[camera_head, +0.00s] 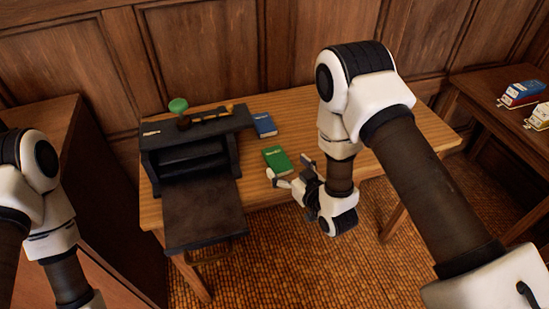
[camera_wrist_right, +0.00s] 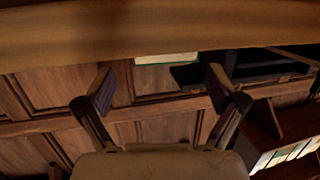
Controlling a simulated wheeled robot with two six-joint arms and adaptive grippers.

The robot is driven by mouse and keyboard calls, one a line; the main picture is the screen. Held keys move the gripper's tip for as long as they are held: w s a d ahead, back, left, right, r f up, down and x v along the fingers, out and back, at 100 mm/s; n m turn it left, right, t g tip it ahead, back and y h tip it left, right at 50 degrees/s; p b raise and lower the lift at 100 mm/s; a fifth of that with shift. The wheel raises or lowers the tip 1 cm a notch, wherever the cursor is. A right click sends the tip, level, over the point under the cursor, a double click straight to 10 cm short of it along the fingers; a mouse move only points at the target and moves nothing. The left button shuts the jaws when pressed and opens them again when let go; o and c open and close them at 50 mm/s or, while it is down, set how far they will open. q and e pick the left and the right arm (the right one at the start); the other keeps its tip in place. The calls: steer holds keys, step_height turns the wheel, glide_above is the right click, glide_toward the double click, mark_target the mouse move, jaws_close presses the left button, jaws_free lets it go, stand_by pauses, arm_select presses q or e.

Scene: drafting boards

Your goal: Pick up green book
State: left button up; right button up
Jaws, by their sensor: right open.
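The green book (camera_head: 277,160) lies flat on the wooden table (camera_head: 365,158), close to its front edge. In the right wrist view the book shows edge-on as a pale strip with green covers (camera_wrist_right: 166,58), beyond the open fingers and roughly between them. My right gripper (camera_head: 290,171) is open and empty at the front edge of the table, close to the book's near right side. Its two spread fingers (camera_wrist_right: 160,90) also show in the right wrist view. Part of my left arm shows at the left, but its gripper is out of view.
A dark desk stand (camera_head: 205,215) is left of the book, with a green-topped item (camera_head: 178,105) on it. A blue book (camera_head: 265,124) lies behind the green one. A side table (camera_head: 490,92) at the right holds more books (camera_head: 523,92). Wood-panelled walls stand behind.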

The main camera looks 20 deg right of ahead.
mark_target(277, 158)
steer(key=x, duration=0.5)
steer(key=shift+w+a+f+p, duration=0.15)
steer(key=shift+w+f+p, duration=0.15)
steer(key=shift+f, duration=0.1)
steer(key=shift+s, duration=0.1)
steer(key=c, duration=1.4)
